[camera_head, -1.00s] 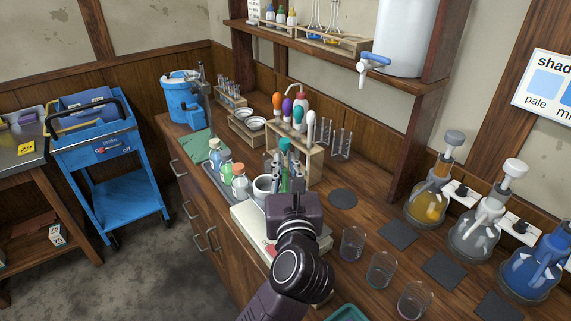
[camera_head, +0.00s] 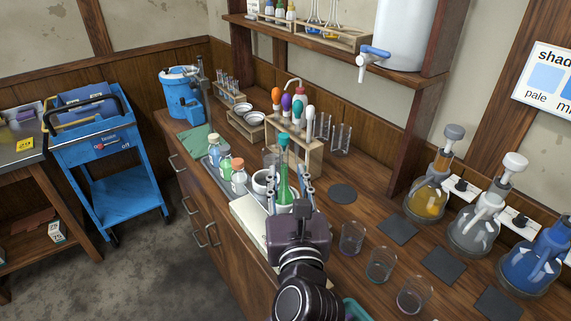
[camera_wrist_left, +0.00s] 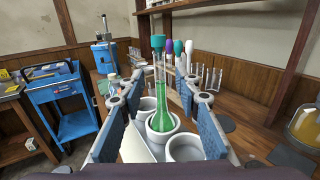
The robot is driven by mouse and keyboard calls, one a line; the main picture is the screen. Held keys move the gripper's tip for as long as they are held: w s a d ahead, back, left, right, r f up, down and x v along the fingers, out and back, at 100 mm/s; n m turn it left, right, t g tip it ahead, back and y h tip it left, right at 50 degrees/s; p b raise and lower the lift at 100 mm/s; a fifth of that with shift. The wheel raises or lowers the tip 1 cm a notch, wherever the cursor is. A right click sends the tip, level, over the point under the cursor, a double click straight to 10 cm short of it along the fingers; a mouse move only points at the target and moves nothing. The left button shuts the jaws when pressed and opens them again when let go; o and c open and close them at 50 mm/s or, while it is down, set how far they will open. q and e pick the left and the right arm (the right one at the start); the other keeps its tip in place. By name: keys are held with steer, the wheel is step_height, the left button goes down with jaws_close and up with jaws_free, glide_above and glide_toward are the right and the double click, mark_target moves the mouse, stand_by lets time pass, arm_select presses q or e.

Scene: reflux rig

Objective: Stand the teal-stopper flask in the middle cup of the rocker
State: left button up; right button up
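The flask (camera_head: 284,180) has a round bottom with green liquid, a long neck and a teal stopper (camera_head: 283,140). In the left wrist view the flask (camera_wrist_left: 162,118) stands upright in the middle cup (camera_wrist_left: 151,136) of a row of white cups. The white rocker (camera_head: 247,220) under the cups is partly hidden by my arm. My left gripper (camera_head: 290,192) is open, its fingers on either side of the flask with gaps visible in the left wrist view (camera_wrist_left: 160,118). The near cup (camera_wrist_left: 185,148) and far cup (camera_wrist_left: 147,105) look empty. My right gripper is not in view.
A wooden rack (camera_head: 308,155) with coloured droppers stands just behind the rocker. Stoppered bottles (camera_head: 238,176) stand left of it. Glass beakers (camera_head: 352,238) stand to the right, near dark mats (camera_head: 398,231) and large flasks (camera_head: 426,200).

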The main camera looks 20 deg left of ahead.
arm_select(q)
steer(key=v, duration=0.5)
steer(key=shift+s+d+b, duration=0.15)
steer(key=shift+s+b, duration=0.25)
steer(key=shift+f, duration=0.1)
